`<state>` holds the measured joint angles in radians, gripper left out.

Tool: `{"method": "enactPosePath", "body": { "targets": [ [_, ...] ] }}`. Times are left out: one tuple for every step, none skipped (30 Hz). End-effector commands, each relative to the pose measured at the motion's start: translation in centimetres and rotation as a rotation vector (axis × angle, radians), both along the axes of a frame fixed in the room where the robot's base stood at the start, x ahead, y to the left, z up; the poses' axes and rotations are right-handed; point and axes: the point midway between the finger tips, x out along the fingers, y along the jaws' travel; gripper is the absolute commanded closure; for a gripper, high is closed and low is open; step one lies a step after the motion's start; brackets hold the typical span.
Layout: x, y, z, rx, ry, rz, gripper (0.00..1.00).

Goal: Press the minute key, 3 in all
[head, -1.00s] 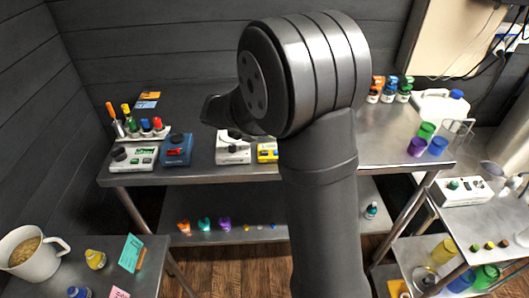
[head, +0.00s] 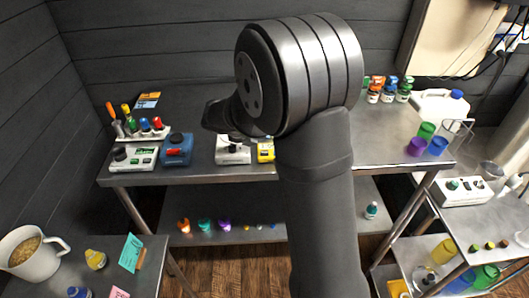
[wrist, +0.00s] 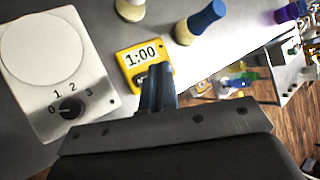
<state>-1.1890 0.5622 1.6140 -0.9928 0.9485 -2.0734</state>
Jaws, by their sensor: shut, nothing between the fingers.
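The yellow timer (wrist: 138,62) lies beside the white hotplate-like device with a dial (wrist: 62,75) in the wrist view, its display reading 1:00. In the head view the timer (head: 265,150) is partly covered by my arm. My gripper (wrist: 159,82) is shut and empty, with its fingertips over the timer's lower part, just below the display. The fingers hide the keys there, so I cannot tell whether they touch one.
The white device (head: 233,150) stands left of the timer, and a blue device (head: 176,149) farther left. A blue-capped object (wrist: 204,20) stands close to the timer in the wrist view. Coloured cups (head: 416,146) stand at the right end of the metal bench.

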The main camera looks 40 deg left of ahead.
Motion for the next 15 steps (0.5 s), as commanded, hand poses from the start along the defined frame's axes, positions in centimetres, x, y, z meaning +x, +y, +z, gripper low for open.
{"method": "enactPosePath", "body": {
  "targets": [
    [0.0, 0.0, -0.9, -0.003, 0.002, 0.001, 1.00],
    [0.0, 0.0, -1.2, -0.003, 0.001, 0.002, 1.00],
    [0.0, 0.0, -1.7, -0.002, 0.001, 0.001, 1.00],
    [0.0, 0.0, -2.0, -0.003, 0.001, 0.000, 1.00],
    [0.0, 0.0, -2.3, -0.003, 0.001, 0.000, 1.00],
    [0.0, 0.0, -2.7, -0.002, 0.000, 0.000, 1.00],
    [0.0, 0.0, -2.9, -0.002, 0.000, 0.000, 1.00],
    [0.0, 0.0, -3.1, -0.001, 0.000, 0.001, 1.00],
    [0.0, 0.0, -3.3, -0.001, 0.000, 0.001, 1.00],
    [0.0, 0.0, -3.4, 0.000, -0.001, 0.001, 1.00],
    [0.0, 0.0, -3.5, -0.001, 0.000, 0.001, 1.00],
    [0.0, 0.0, -3.7, 0.000, 0.001, 0.001, 1.00],
    [0.0, 0.0, -3.7, 0.000, 0.001, 0.001, 1.00],
    [0.0, 0.0, -3.8, 0.001, 0.001, 0.001, 1.00],
    [0.0, 0.0, -3.8, 0.001, 0.001, 0.001, 1.00]
  ]
}}
